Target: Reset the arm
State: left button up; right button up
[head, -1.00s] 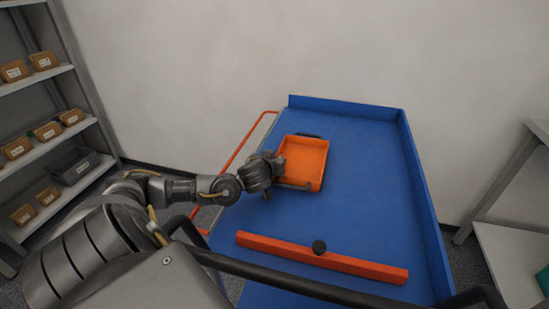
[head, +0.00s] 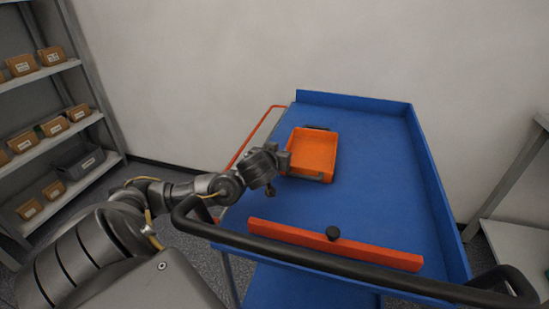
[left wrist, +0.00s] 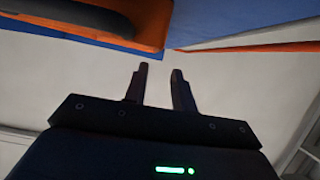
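My left gripper (head: 284,160) is at the left edge of the orange tray (head: 311,152) in the head view. The tray sits on the blue cart top (head: 370,200). In the left wrist view, the two fingers of my left gripper (left wrist: 159,76) stand apart with nothing between them. The tray's orange side (left wrist: 152,22) and a dark handle (left wrist: 75,12) show beyond the fingertips, apart from them. Whether the gripper touches the tray is hard to tell in the head view. My right gripper is in neither view.
The cart's black push handle (head: 330,262) runs in front. Shelves with brown boxes (head: 53,127) stand at left, and another shelf (head: 510,240) at right. The cart's middle is clear.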

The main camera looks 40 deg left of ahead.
pick_arm(q)
jog(key=shift+s+d+r, duration=0.15)
jog(key=shift+s+d, duration=0.05)
jog(key=shift+s, duration=0.15)
jog(key=shift+w, duration=0.1)
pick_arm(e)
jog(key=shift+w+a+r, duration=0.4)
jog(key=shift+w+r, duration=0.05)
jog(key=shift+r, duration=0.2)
pick_arm(q)
jog(key=shift+d, duration=0.1)
